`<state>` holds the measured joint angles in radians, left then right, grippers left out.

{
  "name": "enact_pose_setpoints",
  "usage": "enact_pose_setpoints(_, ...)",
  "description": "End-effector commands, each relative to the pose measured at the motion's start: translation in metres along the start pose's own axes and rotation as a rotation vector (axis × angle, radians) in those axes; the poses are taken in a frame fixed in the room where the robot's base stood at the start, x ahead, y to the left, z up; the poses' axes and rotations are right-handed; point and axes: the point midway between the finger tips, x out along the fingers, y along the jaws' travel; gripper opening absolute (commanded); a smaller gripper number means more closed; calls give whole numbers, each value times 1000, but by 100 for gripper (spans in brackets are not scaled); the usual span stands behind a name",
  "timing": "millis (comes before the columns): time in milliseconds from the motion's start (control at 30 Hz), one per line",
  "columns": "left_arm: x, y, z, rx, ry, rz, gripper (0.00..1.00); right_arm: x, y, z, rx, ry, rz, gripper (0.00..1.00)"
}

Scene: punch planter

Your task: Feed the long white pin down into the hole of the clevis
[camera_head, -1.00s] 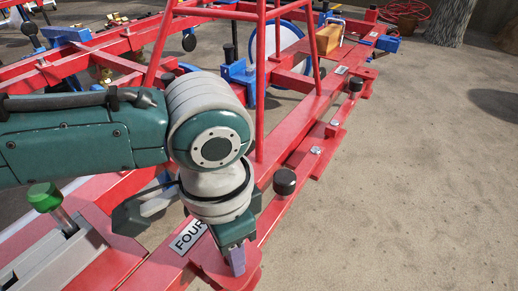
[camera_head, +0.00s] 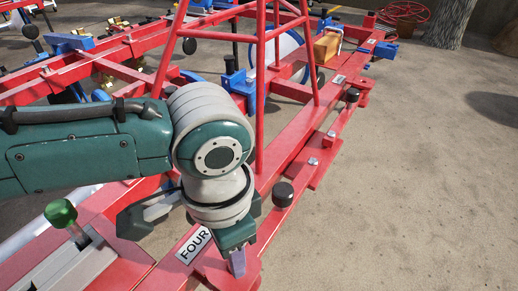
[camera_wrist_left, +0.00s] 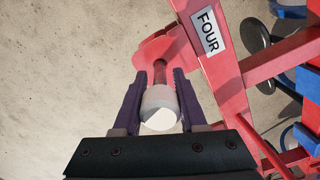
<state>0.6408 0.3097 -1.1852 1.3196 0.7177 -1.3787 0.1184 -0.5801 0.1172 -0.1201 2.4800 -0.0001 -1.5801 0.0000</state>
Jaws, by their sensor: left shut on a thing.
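My left gripper (camera_head: 237,262) points down over the red frame's near end in the head view. In the left wrist view its purple fingers (camera_wrist_left: 160,73) are shut on the pin (camera_wrist_left: 158,106), whose white, wide end lies between them. A thin reddish-brown shaft runs from that end toward the rounded red clevis plate (camera_wrist_left: 153,49). The clevis hole is not visible. I cannot tell whether the pin's tip is in the hole or above it. In the head view the pin is hidden behind the gripper. My right gripper is not in view.
A label reading FOUR (camera_head: 194,245) is on the red beam beside the gripper. A black knob (camera_head: 283,194) stands right of my wrist, and a green knob (camera_head: 61,213) is at the left. Red uprights (camera_head: 260,90) rise behind my arm. Bare sandy ground (camera_head: 420,190) lies at the right.

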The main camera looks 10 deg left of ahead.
Motion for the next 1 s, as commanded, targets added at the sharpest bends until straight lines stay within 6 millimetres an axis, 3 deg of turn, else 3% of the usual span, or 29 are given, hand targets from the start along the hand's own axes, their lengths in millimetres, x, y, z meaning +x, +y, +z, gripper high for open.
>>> enact_pose_setpoints(1000,14,0,0,-1,1,0,0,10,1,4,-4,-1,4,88)
